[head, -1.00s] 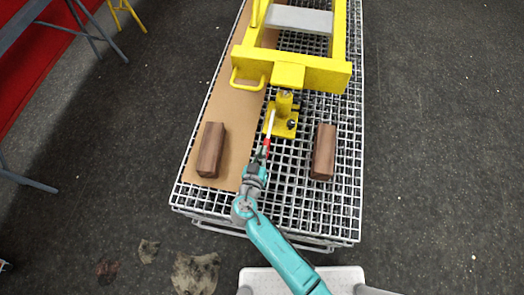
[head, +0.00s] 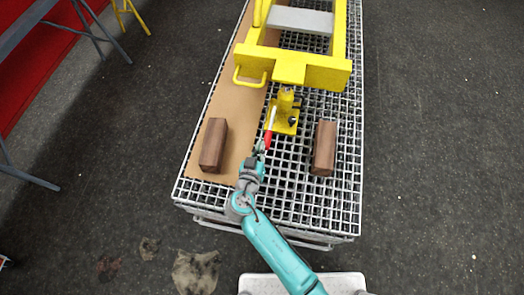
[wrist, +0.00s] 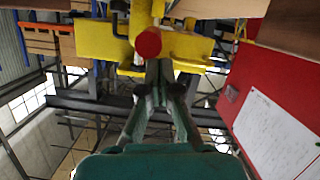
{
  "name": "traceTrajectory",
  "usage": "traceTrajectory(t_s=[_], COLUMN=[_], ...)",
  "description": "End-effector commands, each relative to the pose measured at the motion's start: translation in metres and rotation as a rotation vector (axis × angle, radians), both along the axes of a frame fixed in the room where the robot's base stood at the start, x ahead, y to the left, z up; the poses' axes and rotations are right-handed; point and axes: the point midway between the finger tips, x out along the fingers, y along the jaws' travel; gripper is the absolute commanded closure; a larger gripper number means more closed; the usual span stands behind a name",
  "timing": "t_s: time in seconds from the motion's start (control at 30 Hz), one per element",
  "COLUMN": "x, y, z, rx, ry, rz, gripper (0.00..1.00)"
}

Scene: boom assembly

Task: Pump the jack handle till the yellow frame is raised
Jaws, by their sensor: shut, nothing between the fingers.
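The yellow jack (head: 285,117) stands on the grating under the front of the yellow frame (head: 320,73). Its handle (head: 272,119) has a white shaft and a red grip (head: 268,139), and leans toward me. My gripper (head: 260,148) is shut and empty at the near end of the red grip. In the wrist view, the round red end of the grip (wrist: 148,43) sits just beyond and slightly left of my closed fingertips (wrist: 158,72). I cannot tell whether they touch. Yellow parts of the frame (wrist: 103,40) show behind. The gap between jack top and frame is not clear.
A brown block (head: 214,146) lies left of the jack on a cardboard sheet (head: 230,115). Another brown block (head: 324,148) lies right of it on the grating table (head: 290,200). Dark floor surrounds the table.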

Motion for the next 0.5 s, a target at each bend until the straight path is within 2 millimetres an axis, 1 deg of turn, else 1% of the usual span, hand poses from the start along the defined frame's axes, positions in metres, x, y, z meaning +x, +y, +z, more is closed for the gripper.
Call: traceTrajectory(t_s=[0.03,0.4,0.5], x=[-0.008,-0.062,-0.073], y=[0.002,0.017,0.019], z=[0.0,0.005,0.005], rx=[-0.001,0.001,0.0], ry=[0.001,-0.004,-0.003], rz=[0.002,0.004,0.004], gripper=[1.0,1.0,1.0])
